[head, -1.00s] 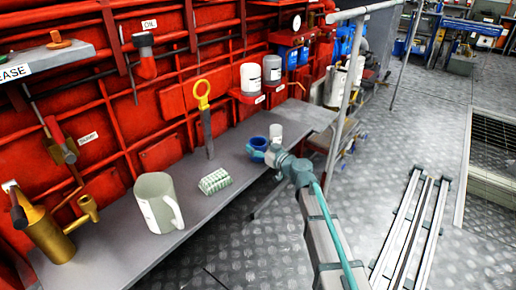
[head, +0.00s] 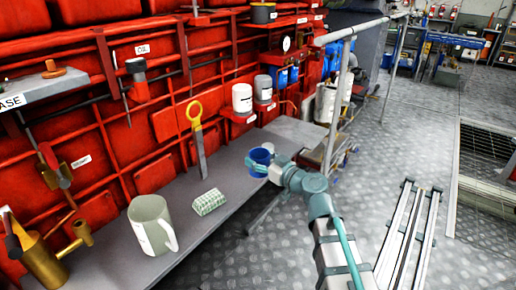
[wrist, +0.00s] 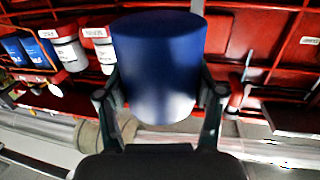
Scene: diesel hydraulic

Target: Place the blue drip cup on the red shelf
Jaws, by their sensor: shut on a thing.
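The blue drip cup (head: 259,161) is in my gripper (head: 271,167), above the right part of the grey bench in the head view. In the wrist view the blue cup (wrist: 158,65) fills the upper middle, with the two fingers of my gripper (wrist: 160,105) shut on its sides.
A grey bench (head: 187,223) runs along the wall, bearing a large pale mug (head: 151,222), a folded checked cloth (head: 209,201) and a brass can (head: 42,262). A metal rail post (head: 335,100) stands right of the shelf.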

